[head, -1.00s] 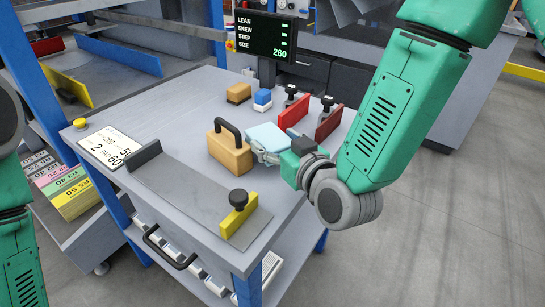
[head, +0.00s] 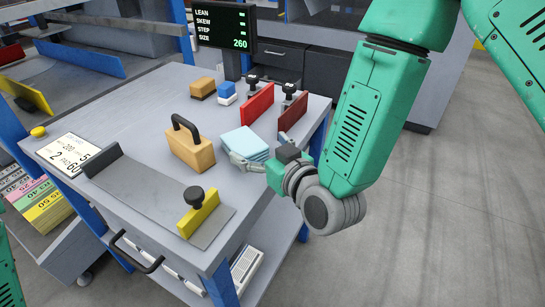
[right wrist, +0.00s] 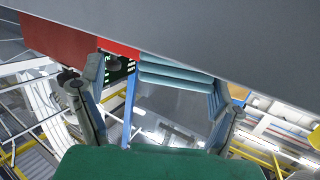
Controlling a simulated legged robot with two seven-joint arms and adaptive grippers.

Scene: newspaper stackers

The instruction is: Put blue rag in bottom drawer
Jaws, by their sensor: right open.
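The blue rag (head: 244,143), a folded light blue stack, lies near the right edge of the grey worktable (head: 130,95). My right gripper (head: 247,164) is open at the near side of the rag. In the right wrist view, the rag's layered edge (right wrist: 172,72) shows between the two spread fingers (right wrist: 158,98); I cannot tell whether they touch it. A dark handle (head: 137,252) is on the table's front side, below the top. I cannot tell which drawer is the bottom one. My left gripper is out of view; only green arm parts show at the left edge.
A tan block with a black handle (head: 190,148) stands left of the rag. Red (head: 258,104) and dark red (head: 292,112) plates stand behind it. A grey plate with a yellow stop (head: 198,215) lies in front. A dark cabinet (head: 280,65) stands behind. The floor at right is clear.

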